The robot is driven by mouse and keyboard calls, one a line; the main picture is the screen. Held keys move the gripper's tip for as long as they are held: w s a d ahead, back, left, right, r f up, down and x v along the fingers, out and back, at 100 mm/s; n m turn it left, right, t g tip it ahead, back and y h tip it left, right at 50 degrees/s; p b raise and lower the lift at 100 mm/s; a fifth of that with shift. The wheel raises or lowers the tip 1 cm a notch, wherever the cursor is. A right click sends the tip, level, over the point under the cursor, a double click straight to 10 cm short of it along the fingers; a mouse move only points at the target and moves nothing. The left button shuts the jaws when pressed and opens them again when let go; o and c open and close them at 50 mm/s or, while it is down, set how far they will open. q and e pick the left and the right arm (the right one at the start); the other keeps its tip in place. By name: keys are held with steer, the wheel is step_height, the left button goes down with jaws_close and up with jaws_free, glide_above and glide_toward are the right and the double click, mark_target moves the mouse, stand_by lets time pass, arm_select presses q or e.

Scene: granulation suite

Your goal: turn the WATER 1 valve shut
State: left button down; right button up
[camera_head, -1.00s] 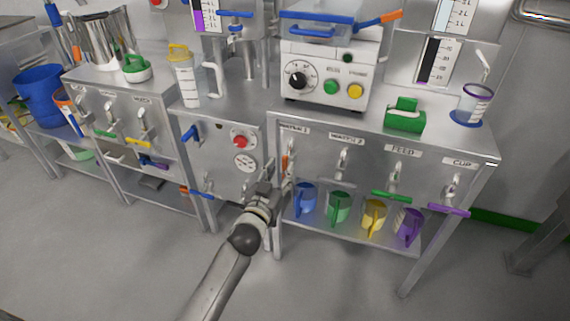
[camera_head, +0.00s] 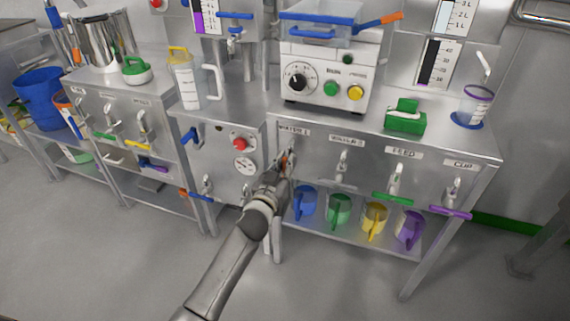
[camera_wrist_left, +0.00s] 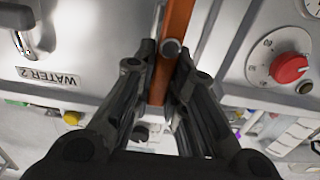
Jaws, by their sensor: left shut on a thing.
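The WATER 1 valve's orange lever (camera_head: 285,160) hangs roughly upright below the "WATER 1" label (camera_head: 293,130), at the left end of the right-hand steel bench front. My left gripper (camera_head: 282,170) is at this lever and partly covers it. In the left wrist view the orange lever (camera_wrist_left: 179,40) runs up between the two dark fingers (camera_wrist_left: 167,68), which are closed on it. The valve body behind is largely hidden by my gripper. My right gripper is not in view.
To the right are the WATER 2 tap (camera_head: 343,160), the FEED valve's green lever (camera_head: 392,198) and the CUP valve's purple lever (camera_head: 450,213). Several coloured jugs, such as a blue one (camera_head: 305,203), stand on the shelf below. A red knob (camera_wrist_left: 289,68) and gauge are on the neighbouring panel.

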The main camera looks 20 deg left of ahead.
arm_select(q)
steer(key=shift+d+m, duration=0.1)
steer(key=shift+m, duration=0.3)
steer(key=d+f+m, duration=0.1)
steer(key=m, duration=0.4)
steer(key=d+f+m+b, duration=0.1)
steer(key=m, duration=0.5)
steer(key=d+f+m+b, duration=0.1)
steer(key=m, duration=0.5)
steer(key=shift+s+f, duration=0.1)
steer(key=shift+f, duration=0.15)
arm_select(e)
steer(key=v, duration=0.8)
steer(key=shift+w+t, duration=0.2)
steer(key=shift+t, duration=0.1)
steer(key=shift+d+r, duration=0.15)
arm_select(q)
steer(key=c, duration=1.4)
jaws_free()
steer(key=shift+c, duration=0.2)
steer(key=shift+s, duration=0.1)
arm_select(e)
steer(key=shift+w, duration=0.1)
